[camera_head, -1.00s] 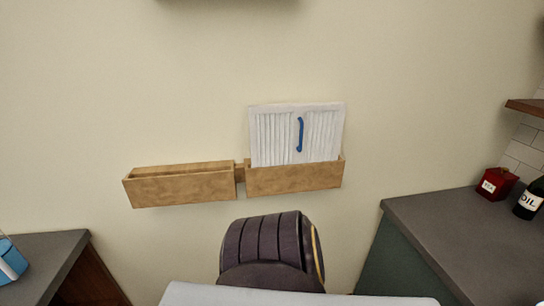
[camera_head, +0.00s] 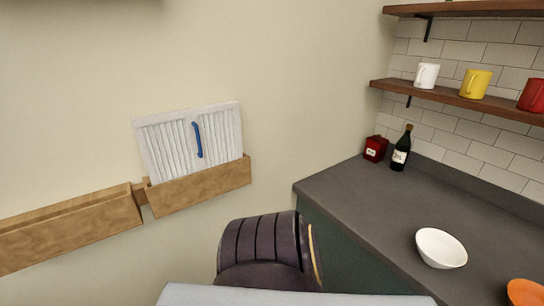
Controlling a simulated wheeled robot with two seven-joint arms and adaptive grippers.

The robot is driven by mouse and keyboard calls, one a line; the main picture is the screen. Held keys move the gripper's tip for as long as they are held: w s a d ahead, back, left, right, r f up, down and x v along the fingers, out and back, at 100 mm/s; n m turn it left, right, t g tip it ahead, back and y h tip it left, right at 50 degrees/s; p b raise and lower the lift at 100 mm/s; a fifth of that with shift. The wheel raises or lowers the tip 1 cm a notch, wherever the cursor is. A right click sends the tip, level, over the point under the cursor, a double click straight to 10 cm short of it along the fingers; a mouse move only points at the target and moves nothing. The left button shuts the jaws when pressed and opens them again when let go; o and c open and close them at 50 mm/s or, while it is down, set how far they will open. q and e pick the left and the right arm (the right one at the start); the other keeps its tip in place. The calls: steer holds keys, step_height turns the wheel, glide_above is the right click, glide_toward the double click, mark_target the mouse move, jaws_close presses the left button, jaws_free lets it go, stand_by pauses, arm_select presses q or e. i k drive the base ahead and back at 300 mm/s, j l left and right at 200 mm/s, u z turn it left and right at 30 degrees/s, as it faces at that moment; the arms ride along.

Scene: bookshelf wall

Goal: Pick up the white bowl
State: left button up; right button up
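The white bowl (camera_head: 441,249) sits upright and empty on the dark grey counter (camera_head: 345,187) at the lower right of the head view. Nothing touches it. Neither of my grippers shows in the view, so their state and their distance to the bowl are hidden.
An orange dish (camera_head: 526,293) is cut off at the lower right, near the bowl. A dark bottle (camera_head: 401,148) and a red box (camera_head: 375,149) stand at the counter's back corner. Mugs, including a white mug (camera_head: 427,75) and a yellow mug (camera_head: 475,84), stand on the wooden shelf (camera_head: 450,98) above.

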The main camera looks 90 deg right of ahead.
mark_target(440, 249)
steer(key=z, duration=4.65)
